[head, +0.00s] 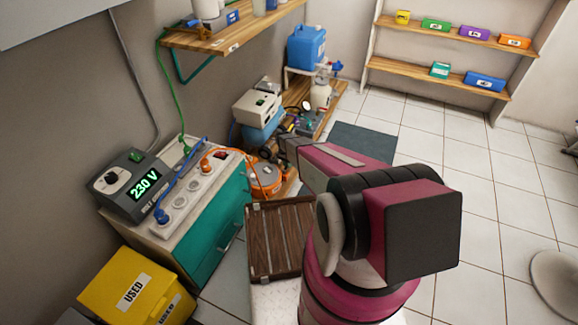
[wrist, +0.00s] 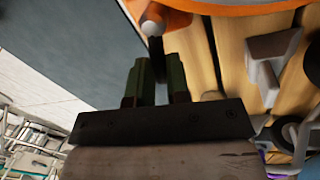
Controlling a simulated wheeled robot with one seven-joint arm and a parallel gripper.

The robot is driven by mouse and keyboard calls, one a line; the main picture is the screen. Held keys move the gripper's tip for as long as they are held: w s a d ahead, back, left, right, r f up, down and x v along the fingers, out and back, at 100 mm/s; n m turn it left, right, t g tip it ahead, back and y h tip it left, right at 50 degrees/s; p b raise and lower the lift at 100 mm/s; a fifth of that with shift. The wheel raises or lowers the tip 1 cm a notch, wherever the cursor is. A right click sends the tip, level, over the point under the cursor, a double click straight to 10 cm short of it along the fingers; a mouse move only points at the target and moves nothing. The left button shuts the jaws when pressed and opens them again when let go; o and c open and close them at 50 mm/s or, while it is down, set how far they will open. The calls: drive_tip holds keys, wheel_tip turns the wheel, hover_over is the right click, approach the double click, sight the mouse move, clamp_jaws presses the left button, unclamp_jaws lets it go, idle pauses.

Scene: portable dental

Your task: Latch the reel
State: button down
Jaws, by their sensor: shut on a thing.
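The orange reel (head: 265,179) sits on the low wooden shelf beside the teal cabinet, with an orange cable running to it. Its orange rim (wrist: 250,5) also shows at the top of the wrist view. A pale round knob (wrist: 153,19) and a black stem (wrist: 157,58) show beside the rim. My gripper (wrist: 159,72) has its two dark green fingers on either side of the black stem and is shut on it. The fingertips sit just below the knob. In the head view my arm hides part of the area right of the reel.
A teal cabinet (head: 215,240) with a power strip and a 230 V box (head: 130,185) stands at the left. A blue box with a grey device (head: 258,106) is behind the reel. A brown slatted crate (head: 281,240) lies in front. Tiled floor is open at the right.

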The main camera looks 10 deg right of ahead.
drive_tip(key=shift+w+a+n, duration=0.15)
drive_tip(key=shift+a+n, duration=0.05)
drive_tip(key=shift+n, duration=0.6)
drive_tip(key=shift+w+a+n, duration=0.15)
drive_tip(key=shift+a+n, duration=0.05)
drive_tip(key=shift+n, duration=0.6)
drive_tip(key=c, duration=1.1)
unclamp_jaws()
drive_tip(key=shift+r, duration=0.1)
wheel_tip(320, 180, up, 10)
drive_tip(key=w+a, duration=0.1)
drive_tip(key=a, duration=0.1)
drive_tip(key=shift+r, duration=0.2)
drive_tip(key=shift+w, duration=0.1)
